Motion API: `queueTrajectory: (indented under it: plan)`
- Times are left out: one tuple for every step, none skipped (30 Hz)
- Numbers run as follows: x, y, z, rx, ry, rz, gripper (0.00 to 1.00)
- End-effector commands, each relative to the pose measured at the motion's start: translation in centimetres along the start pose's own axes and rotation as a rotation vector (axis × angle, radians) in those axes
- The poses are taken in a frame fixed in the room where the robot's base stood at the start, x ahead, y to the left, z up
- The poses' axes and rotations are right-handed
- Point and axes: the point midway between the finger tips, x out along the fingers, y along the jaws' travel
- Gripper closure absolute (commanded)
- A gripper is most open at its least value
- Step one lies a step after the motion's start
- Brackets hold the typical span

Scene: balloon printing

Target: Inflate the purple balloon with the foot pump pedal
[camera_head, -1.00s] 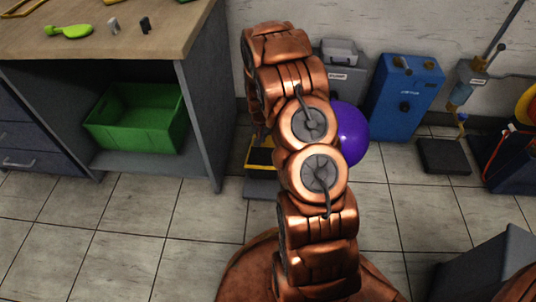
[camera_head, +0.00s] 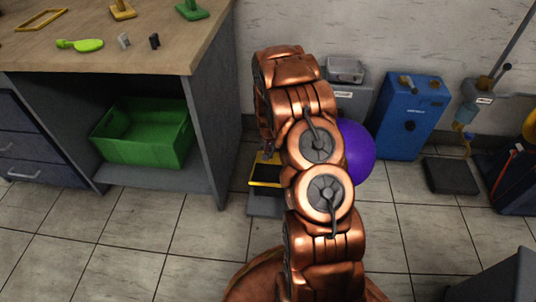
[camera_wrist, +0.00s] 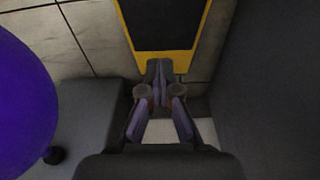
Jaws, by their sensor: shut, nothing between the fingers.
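The purple balloon (camera_head: 360,152) looks round and inflated, and is partly hidden behind my arm in the head view. In the wrist view, the balloon (camera_wrist: 22,105) fills the left edge, with a small dark nozzle-like part at its lower right. The foot pump pedal (camera_head: 264,174), a black pad with a yellow border, lies low on the floor left of my arm. In the wrist view, the pedal (camera_wrist: 163,22) is at the top. My gripper (camera_wrist: 160,70) is shut and empty, its tips at the pedal's near edge in the picture. Contact cannot be told.
A grey machine (camera_head: 350,100) stands behind the balloon, with a blue machine (camera_head: 411,118) to its right. A workbench (camera_head: 185,45) with a green crate (camera_head: 145,135) underneath is at the left. A dark floor plate (camera_head: 450,175) lies right. Floor between is clear.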

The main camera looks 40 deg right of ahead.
Motion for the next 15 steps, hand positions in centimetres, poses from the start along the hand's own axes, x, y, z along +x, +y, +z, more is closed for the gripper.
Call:
queueTrajectory:
  plan:
    - [1.2, 0.0, 0.1, 0.000, -0.002, 0.001, 1.00]
    - [1.7, 0.0, 0.1, 0.000, -0.003, 0.001, 1.00]
    - [2.4, 0.0, 0.2, 0.000, -0.004, 0.001, 1.00]
    - [3.0, 0.0, 0.2, 0.001, -0.005, 0.001, 1.00]
    - [3.5, 0.0, 0.2, 0.001, -0.004, 0.001, 1.00]
    - [4.2, 0.0, 0.1, 0.001, -0.004, 0.001, 1.00]
    - [4.7, 0.0, 0.1, 0.001, -0.003, 0.001, 1.00]
    - [5.2, 0.0, 0.1, 0.001, -0.003, 0.000, 1.00]
    - [5.9, 0.1, 0.1, 0.001, -0.002, 0.000, 1.00]
    - [6.5, 0.1, 0.1, 0.001, -0.002, 0.000, 1.00]
    - [7.0, 0.1, 0.1, 0.001, -0.003, 0.001, 1.00]
    - [7.8, 0.1, 0.1, 0.001, -0.004, 0.001, 1.00]
    - [8.3, 0.1, 0.3, 0.001, -0.005, 0.001, 1.00]
    - [8.7, 0.1, 0.7, 0.000, -0.004, 0.001, 1.00]
    - [9.2, 0.0, 0.9, 0.000, -0.003, 0.001, 1.00]
